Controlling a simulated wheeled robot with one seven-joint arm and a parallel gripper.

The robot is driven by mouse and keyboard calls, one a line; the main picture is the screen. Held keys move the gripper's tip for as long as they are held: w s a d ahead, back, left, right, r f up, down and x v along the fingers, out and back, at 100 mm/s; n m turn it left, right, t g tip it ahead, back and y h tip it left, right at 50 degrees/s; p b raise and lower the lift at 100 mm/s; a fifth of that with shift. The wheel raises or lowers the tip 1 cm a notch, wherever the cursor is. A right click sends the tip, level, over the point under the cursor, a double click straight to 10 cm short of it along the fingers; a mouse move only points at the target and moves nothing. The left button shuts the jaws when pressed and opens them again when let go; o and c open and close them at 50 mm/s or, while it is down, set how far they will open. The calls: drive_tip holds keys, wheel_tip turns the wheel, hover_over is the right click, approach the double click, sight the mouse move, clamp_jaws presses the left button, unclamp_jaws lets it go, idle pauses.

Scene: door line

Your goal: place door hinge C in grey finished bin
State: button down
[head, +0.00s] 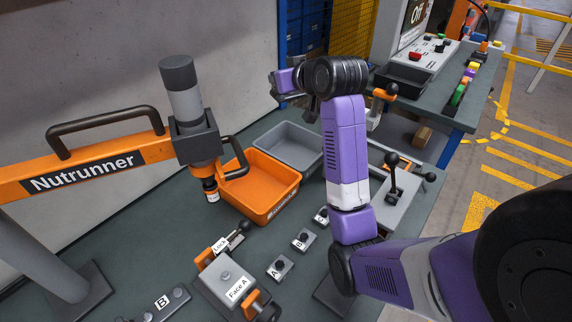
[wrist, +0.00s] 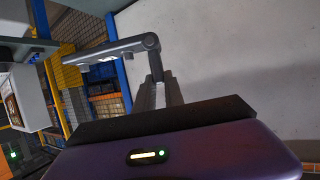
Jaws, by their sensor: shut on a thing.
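My gripper (head: 281,86) is raised above the back of the bench, left of my purple wrist in the head view. In the wrist view my gripper (wrist: 160,94) is shut on a grey metal door hinge (wrist: 112,51), a bent bar with a round knuckle, held up in the air. No letter shows on it, and in the head view it is hard to make out. The grey bin (head: 284,148) lies on the bench below my gripper, behind the orange bin. The part of its inside that I see looks empty; my arm is close to its right side.
The orange bin (head: 262,186) stands just in front of the grey bin. The nutrunner (head: 190,120) hangs to its left. A Face A fixture (head: 232,285), small lettered holders (head: 280,267) and a lever fixture (head: 395,195) occupy the bench. A grey wall stands behind.

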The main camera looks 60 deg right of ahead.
drive_tip(key=shift+w+f+b, duration=0.35)
drive_tip(key=shift+f, duration=0.4)
wheel_tip(320, 180, down, 20)
drive_tip(key=b, duration=0.1)
drive_tip(key=shift+r, duration=0.2)
drive_tip(key=shift+f+b, duration=0.3)
drive_tip(key=shift+f, duration=0.1)
drive_tip(key=shift+f, duration=0.2)
drive_tip(key=c, duration=1.4)
unclamp_jaws()
drive_tip(key=shift+f, duration=0.1)
drive_tip(key=shift+c, duration=0.2)
